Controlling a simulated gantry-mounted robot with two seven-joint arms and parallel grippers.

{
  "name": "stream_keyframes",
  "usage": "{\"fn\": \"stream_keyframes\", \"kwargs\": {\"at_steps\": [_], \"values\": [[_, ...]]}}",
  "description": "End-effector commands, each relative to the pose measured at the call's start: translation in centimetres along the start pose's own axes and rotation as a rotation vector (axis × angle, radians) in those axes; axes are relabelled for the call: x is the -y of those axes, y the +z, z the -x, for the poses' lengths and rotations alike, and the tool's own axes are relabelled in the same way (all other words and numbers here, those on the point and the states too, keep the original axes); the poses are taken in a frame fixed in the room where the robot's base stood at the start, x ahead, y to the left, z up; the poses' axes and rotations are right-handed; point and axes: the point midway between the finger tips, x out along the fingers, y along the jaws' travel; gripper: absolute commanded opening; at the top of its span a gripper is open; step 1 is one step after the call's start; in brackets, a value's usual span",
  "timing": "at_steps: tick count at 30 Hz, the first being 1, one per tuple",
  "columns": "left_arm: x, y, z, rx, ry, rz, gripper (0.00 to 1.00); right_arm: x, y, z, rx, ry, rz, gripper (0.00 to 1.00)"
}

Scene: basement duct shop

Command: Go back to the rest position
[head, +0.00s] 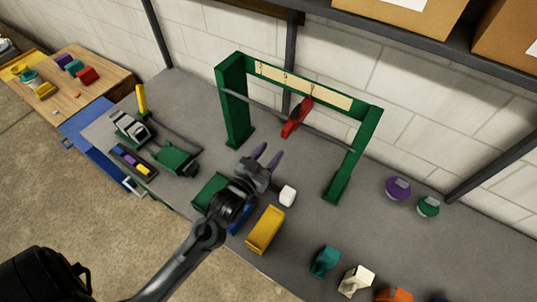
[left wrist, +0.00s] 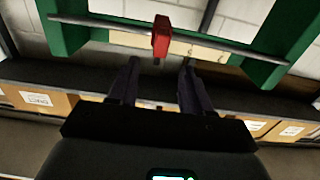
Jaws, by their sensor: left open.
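My left gripper (head: 268,157) is open, with its two purple-grey fingers apart and nothing seen between them. It is above the grey bench, in front of a green frame (head: 236,105). In the left wrist view, the fingers (left wrist: 159,88) point toward the frame's grey bar (left wrist: 200,38). A red piece (head: 297,118) hangs on that bar; it also shows in the left wrist view (left wrist: 161,36), beyond the gap between the fingers. The gripper looks apart from it. My right gripper does not show in either view.
Near my left arm lie a green bin (head: 210,192), a yellow bin (head: 266,230) and a white block (head: 288,196). A teal bin (head: 325,262) and others line the front edge. Purple (head: 398,188) and green (head: 428,207) round items stand at right. Cardboard boxes (head: 400,15) sit on a shelf above.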

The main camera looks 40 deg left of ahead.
Motion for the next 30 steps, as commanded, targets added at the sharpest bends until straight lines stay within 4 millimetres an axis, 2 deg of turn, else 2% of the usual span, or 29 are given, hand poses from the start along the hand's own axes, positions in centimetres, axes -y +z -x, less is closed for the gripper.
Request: {"fn": "stream_keyframes", "kwargs": {"at_steps": [13,17,19,22,26,30], "values": [[0.0,0.0,0.1,0.001,0.000,0.000,0.49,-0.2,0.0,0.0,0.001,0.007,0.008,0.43],[0.1,0.2,0.9,0.026,0.002,-0.005,0.49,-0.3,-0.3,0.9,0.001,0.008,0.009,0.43],[-0.2,0.1,1.9,0.050,0.012,-0.011,0.49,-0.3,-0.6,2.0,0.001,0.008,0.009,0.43],[-1.5,-1.3,4.4,0.117,0.055,-0.022,0.49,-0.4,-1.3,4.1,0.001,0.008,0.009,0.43],[-3.2,-0.2,7.6,0.333,0.108,-0.040,0.49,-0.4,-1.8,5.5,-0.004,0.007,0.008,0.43],[-4.6,1.1,11.9,0.601,0.158,-0.074,0.49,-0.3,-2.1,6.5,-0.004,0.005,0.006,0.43]]}}
